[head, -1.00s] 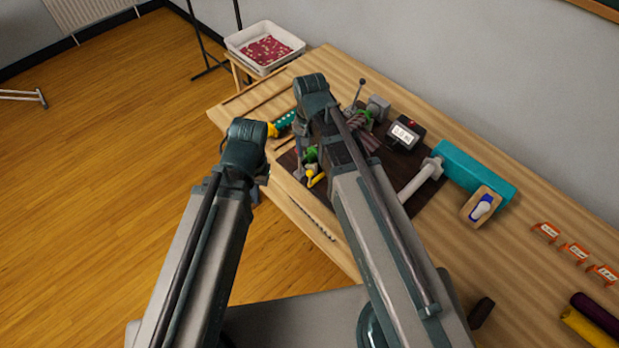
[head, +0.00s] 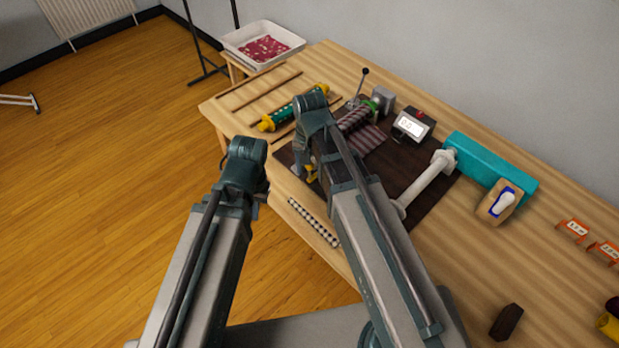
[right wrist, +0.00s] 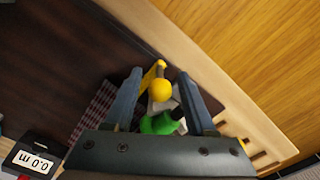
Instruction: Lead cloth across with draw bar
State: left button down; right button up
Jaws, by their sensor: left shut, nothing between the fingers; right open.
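Maroon patterned cloth (head: 365,138) lies on the dark board by a roll at its far end. It also shows as a checked patch in the right wrist view (right wrist: 92,108). My right gripper (right wrist: 160,74) is open, its fingers on either side of a yellow lever with a round yellow knob (right wrist: 160,90). A green part (right wrist: 158,124) sits just below the knob, between the fingers. I cannot tell whether the fingers touch the lever. My left gripper (head: 260,192) is shut and empty, off the table's front edge. I cannot make out the draw bar for certain.
A display box (head: 413,124) reading 0.0, a white tube (head: 428,180) and a teal block (head: 490,166) stand right of the cloth. A green roll with yellow ends (head: 292,108) lies at left. A white tray (head: 238,42) stands beyond the table.

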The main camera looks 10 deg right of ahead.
jog(key=shift+f+b, duration=0.3)
jog(key=shift+f, duration=0.35)
grip_shut()
dwell(1.0)
